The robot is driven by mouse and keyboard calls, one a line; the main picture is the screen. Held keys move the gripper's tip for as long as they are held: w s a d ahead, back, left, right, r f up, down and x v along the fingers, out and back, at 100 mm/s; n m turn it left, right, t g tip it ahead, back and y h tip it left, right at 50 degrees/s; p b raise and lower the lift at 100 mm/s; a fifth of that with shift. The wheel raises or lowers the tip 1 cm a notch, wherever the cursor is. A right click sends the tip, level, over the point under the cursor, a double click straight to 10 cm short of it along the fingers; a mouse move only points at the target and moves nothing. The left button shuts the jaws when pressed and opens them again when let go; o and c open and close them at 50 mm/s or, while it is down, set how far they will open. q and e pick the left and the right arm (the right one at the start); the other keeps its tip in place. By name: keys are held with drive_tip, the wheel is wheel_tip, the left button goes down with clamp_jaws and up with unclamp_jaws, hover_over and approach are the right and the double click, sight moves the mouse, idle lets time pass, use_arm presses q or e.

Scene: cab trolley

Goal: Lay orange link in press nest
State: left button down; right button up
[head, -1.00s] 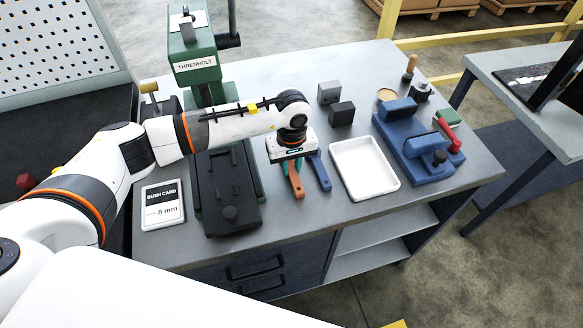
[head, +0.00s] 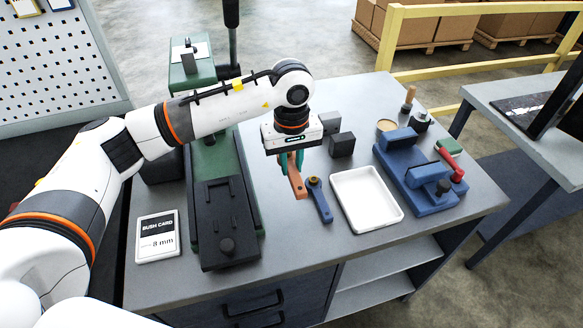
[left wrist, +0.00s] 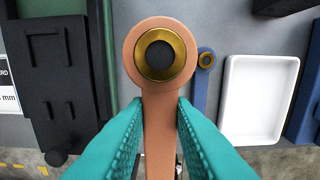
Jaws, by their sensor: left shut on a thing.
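My left gripper (head: 290,163) is shut on the orange link (head: 297,182) and holds it up above the table. In the left wrist view the orange link (left wrist: 160,130) lies between the teal fingers, with a brass-coloured ring around a dark hole at its far end. The green press (head: 192,68) stands at the back left of the table. Its dark bed (head: 228,215) reaches forward, with raised parts and a round knob at the front; it also shows in the left wrist view (left wrist: 58,85), left of the link. I cannot make out which part is the nest. My right gripper is not in view.
A blue link (head: 319,200) with a brass ring lies right of the held link. A white tray (head: 398,222) and a blue vise-like fixture (head: 435,200) are farther right. Dark blocks (head: 342,145) stand behind. A bush card (head: 158,238) reading 8 mm lies left of the press bed.

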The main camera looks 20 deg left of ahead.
sight(291, 166)
use_arm(q)
drive_tip(key=shift+r+p, duration=0.75)
drive_tip(key=shift+r, duration=1.65)
